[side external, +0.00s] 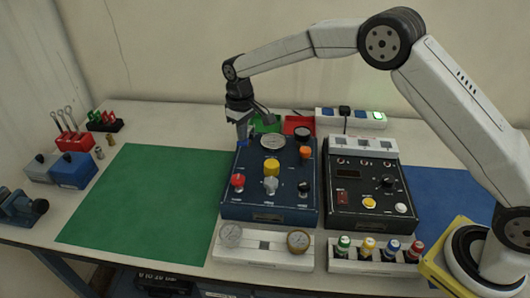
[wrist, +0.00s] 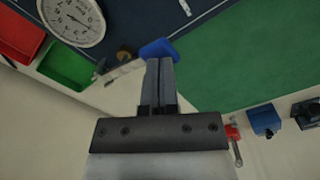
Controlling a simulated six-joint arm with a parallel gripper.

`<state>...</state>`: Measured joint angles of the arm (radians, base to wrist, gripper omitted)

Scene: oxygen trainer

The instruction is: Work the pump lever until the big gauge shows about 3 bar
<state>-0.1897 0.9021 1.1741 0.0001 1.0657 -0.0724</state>
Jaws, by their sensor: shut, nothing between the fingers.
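The blue trainer box (side external: 270,208) stands mid-table with knobs on top. The big gauge (side external: 272,141) is a round white dial at its back; it also shows at the top left of the wrist view (wrist: 72,18). Its reading is too small to tell. A blue piece, perhaps the pump lever's grip (wrist: 158,49), is at the box's back left corner, also seen in the side view (side external: 242,144). My gripper (side external: 242,137) is shut and empty, pointing down at this piece. Its fingertips (wrist: 160,62) overlap the piece's edge in the wrist view; I cannot tell whether they touch.
A dark control box (side external: 368,213) stands right of the blue box. Green (side external: 266,125) and red (side external: 298,124) trays lie behind. A gauge rack (side external: 262,258) and a bottle rack (side external: 374,267) stand in front. The green mat (side external: 145,200) on the left is clear.

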